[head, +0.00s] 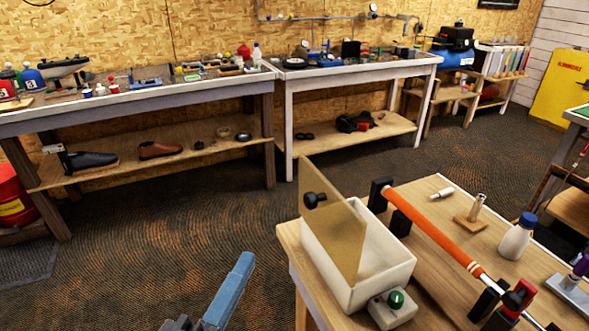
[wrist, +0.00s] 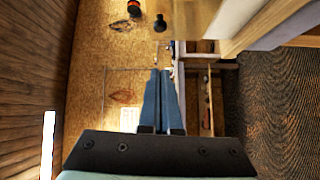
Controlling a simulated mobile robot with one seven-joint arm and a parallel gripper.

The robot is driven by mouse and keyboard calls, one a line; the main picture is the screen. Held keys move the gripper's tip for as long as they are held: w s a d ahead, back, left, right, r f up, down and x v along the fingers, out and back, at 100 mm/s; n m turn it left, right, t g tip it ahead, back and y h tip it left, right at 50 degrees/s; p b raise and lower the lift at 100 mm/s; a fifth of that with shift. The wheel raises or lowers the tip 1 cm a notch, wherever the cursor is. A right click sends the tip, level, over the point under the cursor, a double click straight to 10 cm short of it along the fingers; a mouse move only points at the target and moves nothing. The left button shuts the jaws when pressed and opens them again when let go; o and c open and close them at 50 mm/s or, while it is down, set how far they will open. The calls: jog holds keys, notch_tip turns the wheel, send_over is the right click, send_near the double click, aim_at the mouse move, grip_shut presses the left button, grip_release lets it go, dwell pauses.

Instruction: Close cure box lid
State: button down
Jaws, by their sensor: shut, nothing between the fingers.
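The cure box (head: 342,268) is a white open-topped box on the near wooden table in the head view. Its lid (head: 345,232) is a tan, see-through panel standing tilted up, well open. A black knob (head: 314,200) sticks out of the lid's left face. My gripper (head: 246,262) is at the lower middle of the head view, left of the box and apart from it. In the wrist view my gripper (wrist: 161,74) shows its two blue fingers pressed together with nothing between them. I cannot surely pick out the box in the wrist view.
A control box with a green knob (head: 396,299) sits at the box's front. An orange club shaft (head: 432,228) lies in black clamps to its right. A white bottle with a blue cap (head: 517,238) stands further right. Workbenches line the back wall; the floor between is clear.

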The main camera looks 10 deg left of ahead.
jog(key=w+d+p, duration=0.3)
jog(key=w+d, duration=0.2)
jog(key=w, duration=0.6)
jog(key=shift+w+d+n, duration=0.15)
jog(key=shift+n, duration=0.25)
jog(key=shift+r+p, duration=0.15)
jog(key=shift+p, duration=0.2)
